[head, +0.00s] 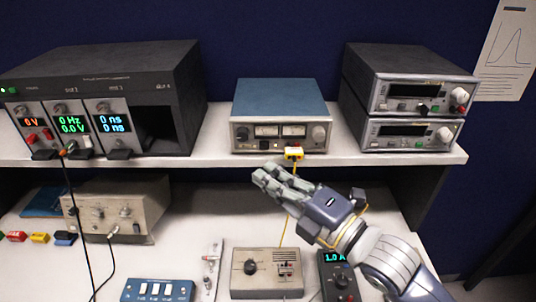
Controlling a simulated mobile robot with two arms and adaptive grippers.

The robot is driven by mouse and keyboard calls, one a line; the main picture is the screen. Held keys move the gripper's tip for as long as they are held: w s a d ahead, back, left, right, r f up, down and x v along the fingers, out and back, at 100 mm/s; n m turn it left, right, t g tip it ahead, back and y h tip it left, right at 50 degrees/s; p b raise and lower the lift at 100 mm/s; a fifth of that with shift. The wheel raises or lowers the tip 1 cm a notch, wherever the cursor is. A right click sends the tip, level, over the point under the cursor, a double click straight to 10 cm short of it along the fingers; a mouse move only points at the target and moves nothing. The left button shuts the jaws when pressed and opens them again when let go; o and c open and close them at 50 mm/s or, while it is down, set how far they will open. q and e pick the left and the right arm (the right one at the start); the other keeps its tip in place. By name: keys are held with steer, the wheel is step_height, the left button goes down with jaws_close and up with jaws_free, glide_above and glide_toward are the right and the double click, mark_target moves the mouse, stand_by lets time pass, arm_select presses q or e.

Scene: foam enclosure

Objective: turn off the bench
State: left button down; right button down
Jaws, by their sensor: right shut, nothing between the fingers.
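The bench is a set of instruments on two levels. On the upper shelf, a dark rack (120,75) at left has lit displays reading 0 V, 0 Hz, 0.0 V and 0 ns. A blue-topped unit (280,97) with two lit meters stands in the middle, a yellow plug (293,153) at its lower front. Two stacked grey units (410,95) at right have dark displays. Below, a black box (338,280) shows 1.0 A. My right gripper (264,174) is shut and empty, below and in front of the blue-topped unit. My left gripper is out of view.
On the lower level are a beige instrument (118,208), a blue switch box (158,291), a beige knob box (266,272) and a small upright fixture (209,268). Cables hang at left; a yellow one passes by my right gripper. The shelf edge (210,161) lies just behind it.

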mark_target(264, 146)
steer(key=shift+w+a+r+p, duration=0.15)
steer(key=shift+w+p, duration=0.25)
steer(key=shift+w, duration=0.75)
steer(key=shift+w+a+r+p, duration=0.15)
steer(key=shift+w+p, duration=0.25)
steer(key=shift+w, duration=0.7)
steer(key=shift+w+r, duration=0.3)
steer(key=shift+w, duration=0.05)
steer(key=shift+s+d+r, duration=0.1)
steer(key=shift+d+r, duration=0.05)
steer(key=shift+r, duration=0.2)
